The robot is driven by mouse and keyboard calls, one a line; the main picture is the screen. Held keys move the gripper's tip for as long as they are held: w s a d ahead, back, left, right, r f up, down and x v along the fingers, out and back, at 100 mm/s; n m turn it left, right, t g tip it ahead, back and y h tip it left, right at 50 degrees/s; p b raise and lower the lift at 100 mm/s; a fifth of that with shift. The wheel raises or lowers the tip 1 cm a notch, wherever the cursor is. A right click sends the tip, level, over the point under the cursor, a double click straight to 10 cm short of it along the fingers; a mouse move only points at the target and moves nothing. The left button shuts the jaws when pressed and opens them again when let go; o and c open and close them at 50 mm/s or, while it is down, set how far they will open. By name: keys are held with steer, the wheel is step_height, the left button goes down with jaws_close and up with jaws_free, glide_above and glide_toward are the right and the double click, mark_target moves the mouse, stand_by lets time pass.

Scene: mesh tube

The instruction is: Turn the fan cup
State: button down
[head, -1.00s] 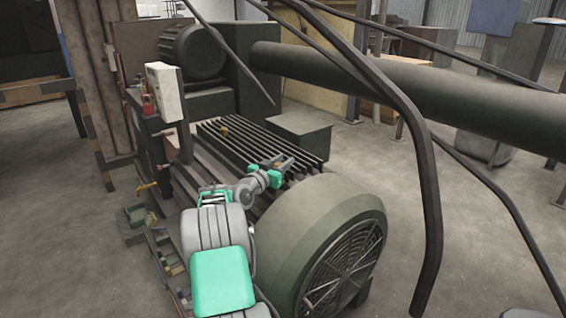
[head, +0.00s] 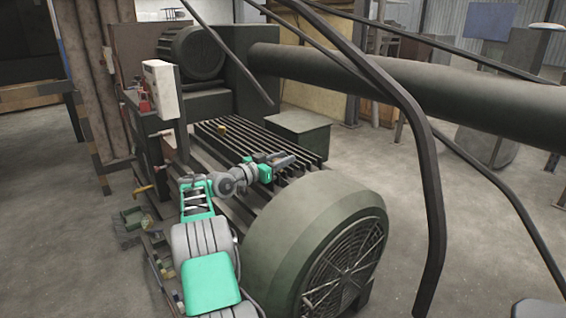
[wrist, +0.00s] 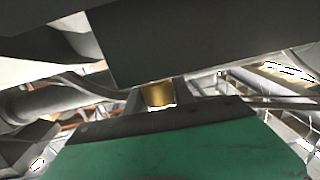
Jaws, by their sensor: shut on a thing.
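My gripper (head: 287,160) is over the slatted top of the machine, behind the round green fan housing (head: 300,235) with its grille facing front right. In the wrist view, a small gold-coloured piece (wrist: 159,94) sits between the two dark fingers (wrist: 160,97), which are shut on it. I cannot tell whether this piece is the fan cup. In the head view the gripper hides what it holds. Another small yellow piece (head: 222,127) stands on the slats, apart from the gripper.
A thick dark pipe (head: 400,88) and bent dark bars (head: 428,190) cross the right side. A motor (head: 190,52) and a white box (head: 160,88) stand at the back left. A dark block fills the wrist view's top. Open floor lies to the right.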

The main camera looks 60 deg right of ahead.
steer(key=c, duration=1.1)
jaws_free()
steer(key=shift+o, duration=0.2)
steer(key=v, duration=0.8)
